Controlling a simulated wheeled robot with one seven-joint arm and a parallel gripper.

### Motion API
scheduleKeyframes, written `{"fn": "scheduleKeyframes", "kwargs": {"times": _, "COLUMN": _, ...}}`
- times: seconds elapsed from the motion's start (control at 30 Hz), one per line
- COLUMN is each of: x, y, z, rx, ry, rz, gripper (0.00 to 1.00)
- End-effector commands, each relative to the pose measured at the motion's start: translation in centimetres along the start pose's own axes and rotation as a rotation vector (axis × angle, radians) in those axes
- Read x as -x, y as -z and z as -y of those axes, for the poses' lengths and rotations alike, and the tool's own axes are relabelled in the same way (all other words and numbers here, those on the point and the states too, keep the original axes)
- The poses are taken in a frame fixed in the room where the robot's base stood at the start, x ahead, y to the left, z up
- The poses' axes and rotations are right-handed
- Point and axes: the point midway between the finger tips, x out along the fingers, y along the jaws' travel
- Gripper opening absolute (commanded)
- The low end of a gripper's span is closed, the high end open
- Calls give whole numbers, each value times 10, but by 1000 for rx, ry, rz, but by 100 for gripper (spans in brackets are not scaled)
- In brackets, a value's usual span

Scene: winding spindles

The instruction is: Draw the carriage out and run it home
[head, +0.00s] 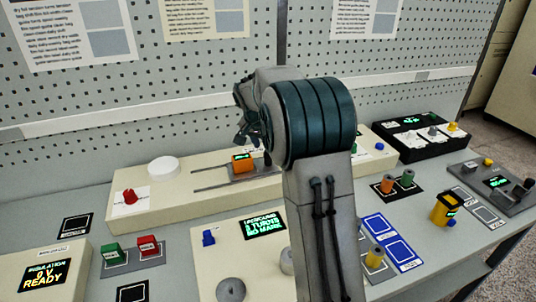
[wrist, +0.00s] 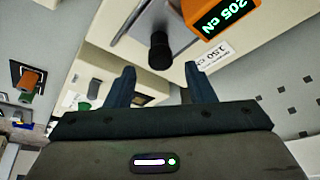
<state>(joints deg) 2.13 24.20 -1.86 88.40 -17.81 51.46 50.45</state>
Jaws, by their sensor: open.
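The carriage (head: 240,170) looks like a grey plate with an orange block on top, on two thin rails (head: 212,188) along a long cream housing. The orange block (wrist: 228,14) shows close up in the wrist view, with a green readout of 205 cN. A black knob (wrist: 160,51) stands at the near edge of the grey plate (wrist: 184,30). My gripper (wrist: 161,78) is open and empty. The knob appears just beyond the fingertips, between their lines; contact is not visible. In the head view my arm hides the right part of the rails.
The cream housing carries a red knob (head: 130,196) and a white disc (head: 163,167) at left. A cream panel has a green-lit display (head: 264,227) in front. Green (head: 113,253) and red (head: 149,246) blocks sit at left. A perforated wall (head: 190,80) stands behind.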

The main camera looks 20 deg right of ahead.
Motion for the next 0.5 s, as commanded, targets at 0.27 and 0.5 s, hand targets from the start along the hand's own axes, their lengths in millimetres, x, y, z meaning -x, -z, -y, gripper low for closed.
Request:
{"fn": "scheduleKeyframes", "kwargs": {"times": 0.27, "x": 58, "y": 0, "z": 0, "rx": 0, "ry": 2, "rz": -2, "gripper": 49}}
{"fn": "scheduleKeyframes", "kwargs": {"times": 0.5, "x": 77, "y": 0, "z": 0, "rx": 1, "ry": 0, "rz": 0, "gripper": 49}}
